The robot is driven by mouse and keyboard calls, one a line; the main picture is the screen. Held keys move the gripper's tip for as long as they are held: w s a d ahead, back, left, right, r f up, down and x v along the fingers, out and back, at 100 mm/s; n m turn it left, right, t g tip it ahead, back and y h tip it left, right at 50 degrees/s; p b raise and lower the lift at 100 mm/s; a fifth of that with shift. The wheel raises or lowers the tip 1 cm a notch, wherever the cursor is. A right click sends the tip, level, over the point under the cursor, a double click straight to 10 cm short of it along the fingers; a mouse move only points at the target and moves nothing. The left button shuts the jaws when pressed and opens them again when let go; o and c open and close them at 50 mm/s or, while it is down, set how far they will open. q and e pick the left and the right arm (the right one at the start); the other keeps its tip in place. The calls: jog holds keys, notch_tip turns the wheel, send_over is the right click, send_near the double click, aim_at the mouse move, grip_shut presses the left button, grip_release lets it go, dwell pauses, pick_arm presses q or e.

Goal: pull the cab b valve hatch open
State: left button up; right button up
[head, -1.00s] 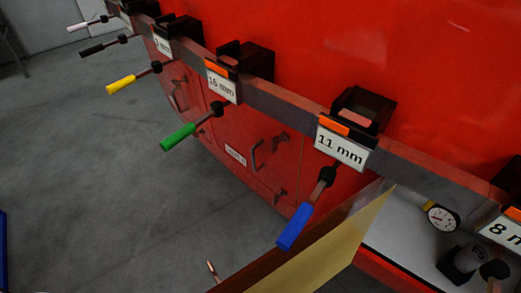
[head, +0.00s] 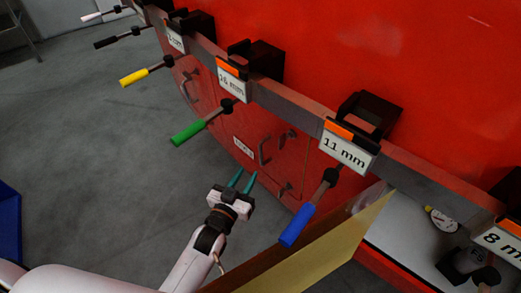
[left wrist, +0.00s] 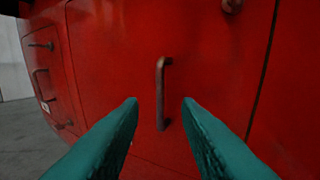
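A closed red hatch (head: 285,165) with a metal bar handle (head: 265,150) is low on the red cab side in the head view. A small white label (head: 243,147) left of the handle is too blurred to read. My left gripper (head: 243,180) is open and empty, below and a little left of the handle. In the left wrist view, a red hatch (left wrist: 215,75) fills the middle. Its upright handle (left wrist: 161,92) shows between the green fingertips (left wrist: 160,101), ahead of them and apparently not touched. My right gripper is not in view.
A rail (head: 290,105) with several labelled tool holders runs above. Green (head: 188,132) and blue (head: 297,225) tool handles stick out near my left arm. An open panel (head: 325,250) stands right of it, beside a compartment with a gauge (head: 443,220).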

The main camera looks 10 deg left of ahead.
aim_at(260, 153)
pick_arm(q)
jog(key=w, duration=0.3)
jog(key=w+d, duration=0.1)
jog(key=w, duration=0.2)
jog(key=w+d, duration=0.1)
jog(key=w, duration=0.3)
jog(key=shift+w+p, duration=0.1)
jog(key=shift+p, duration=0.2)
grip_shut()
